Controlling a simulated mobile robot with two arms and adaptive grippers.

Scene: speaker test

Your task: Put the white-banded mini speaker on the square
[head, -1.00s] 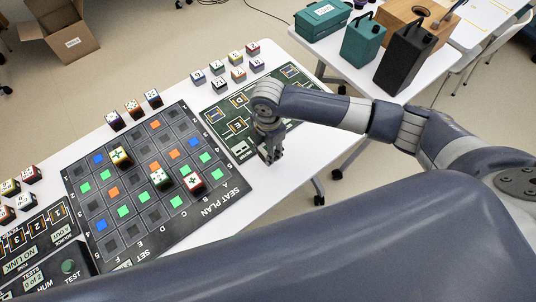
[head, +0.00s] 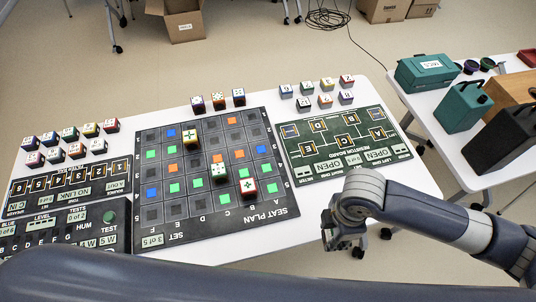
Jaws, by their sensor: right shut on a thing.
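My right gripper (head: 345,246) is low in the picture, right of the seat plan board and in front of the table's near edge. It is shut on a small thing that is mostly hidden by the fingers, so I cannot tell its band. The dark seat plan board (head: 180,236) has blue, green, orange and dark squares. No white-banded speaker can be made out clearly. My left gripper is not in view.
Three cubes (head: 218,101) stand behind the seat plan. Several cubes (head: 326,84) stand behind the green resistor board (head: 320,166). More cubes (head: 57,155) stand at left behind a dark panel (head: 60,217). Cases (head: 462,107) stand on a second table at right.

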